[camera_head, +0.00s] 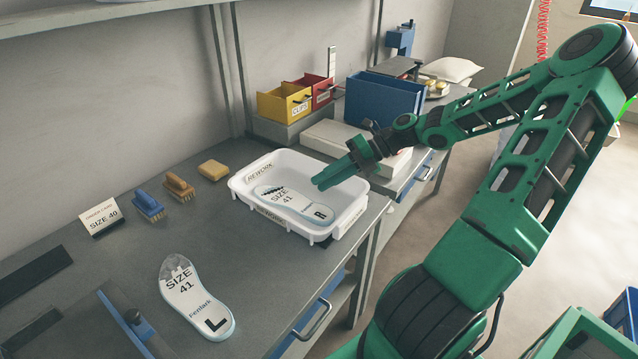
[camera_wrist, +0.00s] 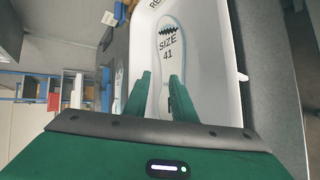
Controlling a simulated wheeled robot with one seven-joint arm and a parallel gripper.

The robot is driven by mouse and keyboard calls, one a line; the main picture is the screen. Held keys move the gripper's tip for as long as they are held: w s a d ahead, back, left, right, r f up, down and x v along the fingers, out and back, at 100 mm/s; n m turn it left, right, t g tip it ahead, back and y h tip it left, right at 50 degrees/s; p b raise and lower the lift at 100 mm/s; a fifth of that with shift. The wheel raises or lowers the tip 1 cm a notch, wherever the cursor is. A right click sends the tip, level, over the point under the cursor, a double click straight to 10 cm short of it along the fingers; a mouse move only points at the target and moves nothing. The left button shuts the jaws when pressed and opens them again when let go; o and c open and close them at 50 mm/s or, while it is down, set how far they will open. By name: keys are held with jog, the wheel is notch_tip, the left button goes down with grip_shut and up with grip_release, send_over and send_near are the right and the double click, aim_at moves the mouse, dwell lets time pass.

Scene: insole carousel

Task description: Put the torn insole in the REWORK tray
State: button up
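The white REWORK tray (camera_head: 300,165) stands on the grey bench. A pale insole marked SIZE 41 and R (camera_head: 295,208) lies inside it, with a dark jagged edge at its toe end. It also shows in the wrist view (camera_wrist: 170,62), lying lengthwise beyond my fingers. My gripper (camera_head: 319,184) is over the tray, above the insole's right part. In the wrist view its two fingers (camera_wrist: 158,97) are apart with nothing clamped between them. A second insole marked SIZE 41 and L (camera_head: 196,298) lies on the bench at the front, with a grey patterned toe.
A SIZE 40 card (camera_head: 101,219), a blue brush (camera_head: 148,206), a brown brush (camera_head: 179,187) and a tan block (camera_head: 213,171) line the back of the bench. Yellow (camera_head: 284,103) and red bins and a blue box (camera_head: 385,100) stand behind the tray. Bench between the L insole and tray is clear.

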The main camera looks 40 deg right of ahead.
jog(key=v, duration=1.1)
